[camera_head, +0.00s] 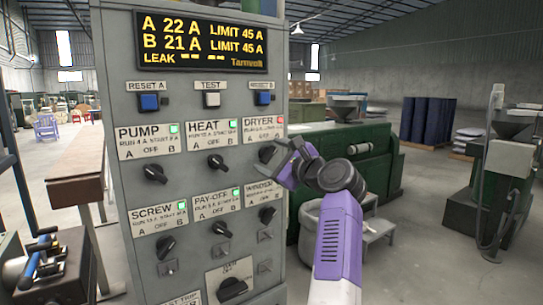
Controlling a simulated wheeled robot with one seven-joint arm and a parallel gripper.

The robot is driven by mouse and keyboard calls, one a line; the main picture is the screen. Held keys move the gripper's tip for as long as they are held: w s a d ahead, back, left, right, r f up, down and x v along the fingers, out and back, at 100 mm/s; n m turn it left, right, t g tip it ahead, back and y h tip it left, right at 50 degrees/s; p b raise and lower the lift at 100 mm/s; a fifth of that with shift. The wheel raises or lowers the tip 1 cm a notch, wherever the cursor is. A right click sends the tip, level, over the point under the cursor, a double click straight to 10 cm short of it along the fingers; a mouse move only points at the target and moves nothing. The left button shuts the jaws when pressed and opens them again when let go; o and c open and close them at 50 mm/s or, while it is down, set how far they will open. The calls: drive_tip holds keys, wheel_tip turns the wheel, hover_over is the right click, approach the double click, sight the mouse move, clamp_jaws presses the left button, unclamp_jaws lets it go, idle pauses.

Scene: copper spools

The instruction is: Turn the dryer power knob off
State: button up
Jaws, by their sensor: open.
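A grey control panel (192,265) stands at the left centre. The DRYER label (265,128) has a red light beside its name. The dryer knob (267,153) is a dark knob below that label, partly hidden by my gripper. My gripper (272,160), purple and black, is at the panel's right side, right at the dryer knob. Its jaws are open. I cannot tell whether the fingers touch the knob, and the knob's pointing direction is hidden.
The pump knob (155,173) and heat knob (216,162) are left of my gripper; the winder knob (267,215) is below it. A display (203,41) and buttons are above. A green machine (345,155) stands behind my arm.

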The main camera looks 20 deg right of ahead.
drive_tip(key=c, duration=1.4)
drive_tip(key=shift+n, duration=0.3)
drive_tip(key=n, duration=0.4)
drive_tip(key=shift+f, duration=0.15)
drive_tip(key=shift+a+n+b, duration=0.1)
drive_tip(key=shift+n+b, duration=0.3)
drive_tip(key=shift+n, duration=1.6)
